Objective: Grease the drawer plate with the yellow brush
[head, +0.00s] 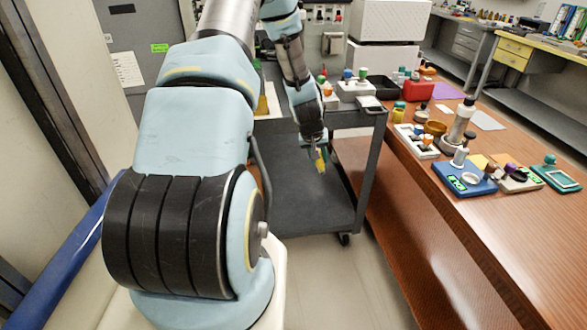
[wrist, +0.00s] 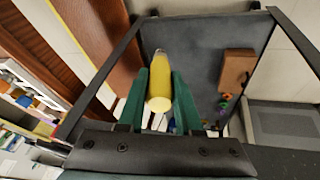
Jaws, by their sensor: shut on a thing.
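My gripper (head: 319,150) hangs over the dark cart, in the middle of the head view. In the wrist view its green fingers (wrist: 160,72) are shut on a yellow tapered cylinder, which I take to be the yellow brush (wrist: 159,101). The brush shows as a small yellow piece at the fingertips in the head view (head: 321,161). Its round end faces the wrist camera, and I cannot make out bristles. I cannot pick out the drawer plate in either view.
The dark cart's lower shelf (head: 298,195) is largely bare. A brown block (wrist: 236,70) shows beyond the fingers in the wrist view. The wooden table (head: 470,215) at right holds a blue tray (head: 464,180) and several small parts. White machines (head: 390,20) stand behind.

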